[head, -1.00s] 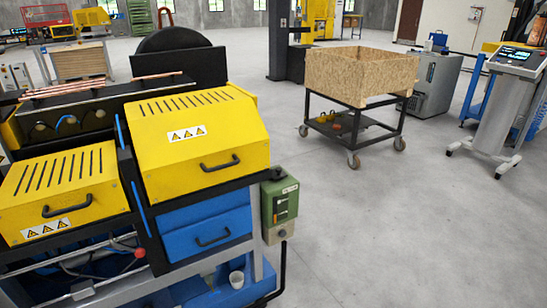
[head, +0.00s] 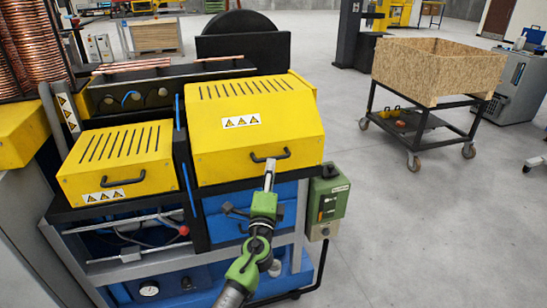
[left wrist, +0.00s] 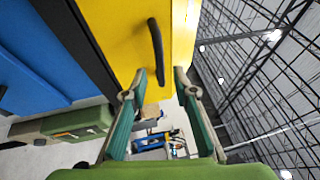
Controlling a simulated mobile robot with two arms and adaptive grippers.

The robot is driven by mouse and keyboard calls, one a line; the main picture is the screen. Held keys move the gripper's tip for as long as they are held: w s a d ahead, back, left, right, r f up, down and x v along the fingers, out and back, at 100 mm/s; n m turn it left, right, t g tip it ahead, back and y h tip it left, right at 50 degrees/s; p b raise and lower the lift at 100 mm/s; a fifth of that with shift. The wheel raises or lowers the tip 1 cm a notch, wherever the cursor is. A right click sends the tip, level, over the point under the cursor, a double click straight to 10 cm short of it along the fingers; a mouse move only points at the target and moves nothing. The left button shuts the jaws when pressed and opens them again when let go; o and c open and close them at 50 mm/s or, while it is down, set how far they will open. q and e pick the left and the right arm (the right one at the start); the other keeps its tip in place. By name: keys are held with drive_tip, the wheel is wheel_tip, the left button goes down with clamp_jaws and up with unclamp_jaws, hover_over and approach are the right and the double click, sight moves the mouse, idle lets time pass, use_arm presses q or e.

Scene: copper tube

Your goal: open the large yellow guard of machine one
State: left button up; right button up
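The large yellow guard (head: 235,140) of the machine is down over its front right part, with slots on top and a warning label. Its black handle (head: 256,158) is on the lower front edge. My left gripper (head: 270,164) is right at the handle's right part. In the left wrist view the gripper (left wrist: 160,78) has its fingers apart, and the handle (left wrist: 155,45) lies just ahead of the gap between the fingertips. The guard (left wrist: 120,35) fills the top there. I see no grip on the handle. My right gripper is not in view.
A smaller yellow guard (head: 118,160) is left of the large one. A blue drawer front (head: 225,228) is below, partly behind my arm. A green control box (head: 327,200) hangs at the right corner. A chipboard cart (head: 435,75) stands right; the floor between is clear.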

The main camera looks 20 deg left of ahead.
use_arm(q)
drive_tip(key=x, duration=0.6)
clamp_jaws()
